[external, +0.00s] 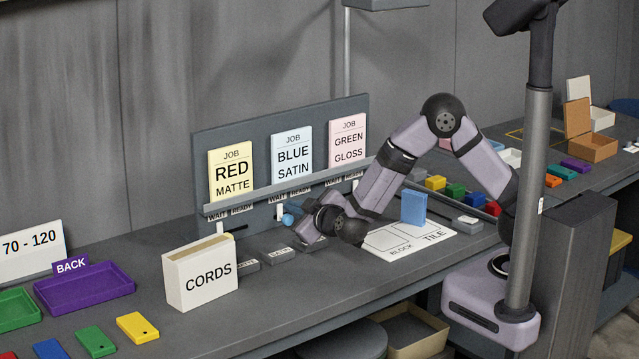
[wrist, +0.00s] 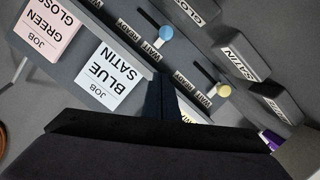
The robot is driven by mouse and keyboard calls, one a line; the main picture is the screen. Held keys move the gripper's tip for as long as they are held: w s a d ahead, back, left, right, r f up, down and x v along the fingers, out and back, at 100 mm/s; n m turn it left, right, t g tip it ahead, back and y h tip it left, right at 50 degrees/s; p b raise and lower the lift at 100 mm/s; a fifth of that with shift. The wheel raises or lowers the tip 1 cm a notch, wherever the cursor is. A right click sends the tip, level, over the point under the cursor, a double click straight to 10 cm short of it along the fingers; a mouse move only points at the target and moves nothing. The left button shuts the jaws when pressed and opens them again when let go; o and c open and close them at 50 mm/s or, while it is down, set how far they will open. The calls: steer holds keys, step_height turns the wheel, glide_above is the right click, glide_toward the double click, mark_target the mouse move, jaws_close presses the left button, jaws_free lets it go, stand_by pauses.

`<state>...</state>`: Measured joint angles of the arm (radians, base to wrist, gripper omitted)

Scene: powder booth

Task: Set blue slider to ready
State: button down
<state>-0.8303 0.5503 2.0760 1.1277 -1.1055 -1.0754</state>
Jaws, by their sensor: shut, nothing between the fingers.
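The blue slider's round knob (wrist: 166,33) stands at the WAIT end of its dark slot in the wrist view, beside the WAIT label (wrist: 152,47). The READY label (wrist: 128,31) is near the slot's other end. The BLUE SATIN job card (external: 292,157) stands on the ledge above. In the external view the blue knob (external: 289,218) shows just left of my gripper (external: 303,222), partly hidden by it. My gripper's fingers (wrist: 162,82) are together and empty, pointing toward the panel. In the wrist view they are apart from the blue knob.
A yellow knob (wrist: 225,91) stands at WAIT on the slot beside it. Grey blocks marked GLOSS, SATIN (wrist: 243,58) and MATTE lie in front of the sliders. The CORDS box (external: 201,273) stands at left. A blue block (external: 413,207) stands on the white sheet (external: 409,240) at right.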

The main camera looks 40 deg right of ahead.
steer(key=w+f, duration=0.1)
steer(key=w, duration=0.1)
steer(key=w+d+f+p, duration=0.1)
steer(key=w, duration=0.1)
steer(key=w+d+f, duration=0.1)
steer(key=w, duration=0.1)
steer(key=shift+w+p, duration=0.2)
steer(key=shift+p, duration=0.2)
steer(key=shift+w+d+f, duration=0.1)
steer(key=shift+d+f, duration=0.4)
steer(key=shift+f, duration=0.25)
steer(key=shift+d+f, duration=0.1)
steer(key=d, duration=0.7)
steer(key=shift+d, duration=0.35)
